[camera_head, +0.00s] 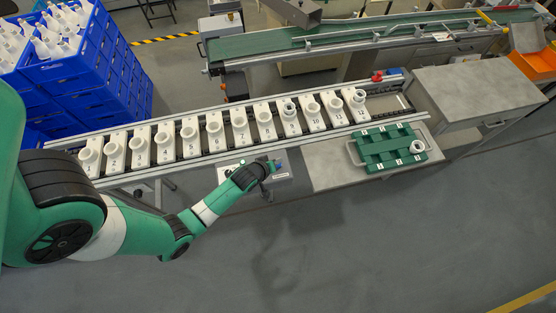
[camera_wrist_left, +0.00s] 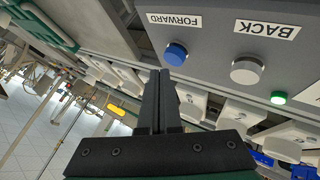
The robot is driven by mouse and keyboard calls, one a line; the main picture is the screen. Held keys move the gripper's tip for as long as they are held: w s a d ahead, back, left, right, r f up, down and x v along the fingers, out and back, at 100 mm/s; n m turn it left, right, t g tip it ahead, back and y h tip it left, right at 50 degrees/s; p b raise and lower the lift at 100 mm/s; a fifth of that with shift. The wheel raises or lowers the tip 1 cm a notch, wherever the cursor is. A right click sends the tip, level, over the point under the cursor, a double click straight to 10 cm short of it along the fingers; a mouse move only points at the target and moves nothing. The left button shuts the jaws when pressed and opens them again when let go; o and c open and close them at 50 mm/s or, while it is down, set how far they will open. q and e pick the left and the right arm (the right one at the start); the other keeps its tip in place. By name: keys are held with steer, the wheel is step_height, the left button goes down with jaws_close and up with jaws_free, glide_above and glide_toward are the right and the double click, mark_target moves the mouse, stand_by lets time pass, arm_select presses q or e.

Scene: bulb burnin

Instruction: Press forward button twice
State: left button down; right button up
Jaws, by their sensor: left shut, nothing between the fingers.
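The forward button is a round blue button (camera_wrist_left: 175,54) on a grey control panel (camera_wrist_left: 207,50), beside a white label reading FORWARD (camera_wrist_left: 174,20). My left gripper (camera_wrist_left: 160,74) is shut and empty, its fingertips close to the blue button in the left wrist view. I cannot tell whether they touch it. A light grey button (camera_wrist_left: 246,70) sits beside it, with a BACK label (camera_wrist_left: 268,28). In the head view my left gripper (camera_head: 276,165) is over the small panel (camera_head: 283,176) in front of the conveyor. My right gripper is not in view.
A conveyor line of numbered white holders (camera_head: 191,139) runs behind the panel. A green tray (camera_head: 392,160) lies on the grey table (camera_head: 325,171) to the right. A green lamp (camera_wrist_left: 278,98) glows on the panel. Blue crates (camera_head: 85,75) stand at the back left.

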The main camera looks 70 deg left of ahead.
arm_select(q)
step_height(320, 180, up, 5)
steer(key=p, duration=0.5)
stand_by(0.9)
